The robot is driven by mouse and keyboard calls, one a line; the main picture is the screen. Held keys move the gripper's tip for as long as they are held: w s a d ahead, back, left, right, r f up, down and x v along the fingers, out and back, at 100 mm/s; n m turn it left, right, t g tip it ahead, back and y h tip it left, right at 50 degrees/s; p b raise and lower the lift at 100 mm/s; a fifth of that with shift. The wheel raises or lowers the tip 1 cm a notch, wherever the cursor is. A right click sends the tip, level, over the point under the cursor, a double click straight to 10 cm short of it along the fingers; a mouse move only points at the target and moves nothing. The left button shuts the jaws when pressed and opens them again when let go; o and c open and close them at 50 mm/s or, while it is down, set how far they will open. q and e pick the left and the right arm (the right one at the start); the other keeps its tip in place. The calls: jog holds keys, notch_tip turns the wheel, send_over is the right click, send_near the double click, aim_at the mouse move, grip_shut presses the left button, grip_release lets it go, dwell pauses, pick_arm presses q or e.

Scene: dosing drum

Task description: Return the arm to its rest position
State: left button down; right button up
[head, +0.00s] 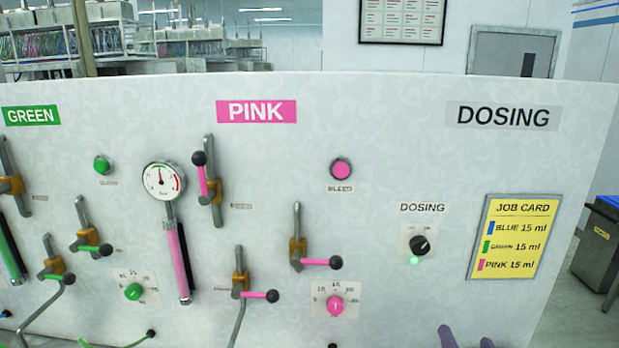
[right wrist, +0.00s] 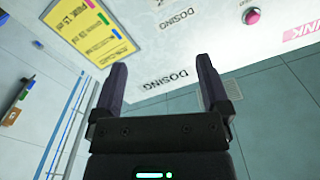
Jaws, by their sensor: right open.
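My right gripper (head: 467,338) shows only as two purple fingertips at the bottom edge of the head view, right of the middle. It is open and empty, below the dosing knob (head: 420,245) and the job card (head: 514,237). In the right wrist view the gripper (right wrist: 160,75) has its fingers wide apart with nothing between them. The white panel (right wrist: 185,35) lies beyond the fingertips, and I see no contact with it. The rest of my right arm is hidden below the head view. My left gripper is not in view.
The panel carries a gauge (head: 162,181), a pink bleed button (head: 341,169), a pink dial (head: 335,305) and several lever valves, some pink-handled (head: 322,262). A green light shows under the dosing knob. A dark bin (head: 600,250) stands at the right, beyond open floor.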

jog(key=s+a+f+n+g+y, duration=0.1)
jog(key=s+a+f+n+g, duration=0.25)
jog(key=s+f+g, duration=0.5)
jog(key=s+a+f+n+g, duration=0.3)
jog(key=s+a+f+g, duration=0.25)
jog(key=s, duration=0.65)
jog(key=s+d+f+g+b, duration=0.1)
jog(key=s+f+g+b, duration=0.15)
jog(key=f+b, duration=2)
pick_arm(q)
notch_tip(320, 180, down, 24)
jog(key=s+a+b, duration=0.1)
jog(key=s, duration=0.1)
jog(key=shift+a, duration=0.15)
pick_arm(e)
jog(key=s+d+f, duration=0.1)
jog(key=s+f, duration=0.3)
jog(key=f, duration=0.6)
jog(key=s+d+f, duration=0.1)
jog(key=s+f, duration=0.4)
jog(key=f, duration=0.5)
jog(key=s+d+f+n, duration=0.1)
jog(key=s+f, duration=0.4)
jog(key=f, duration=0.6)
jog(key=shift+s+g, duration=0.2)
jog(key=shift+g, duration=0.25)
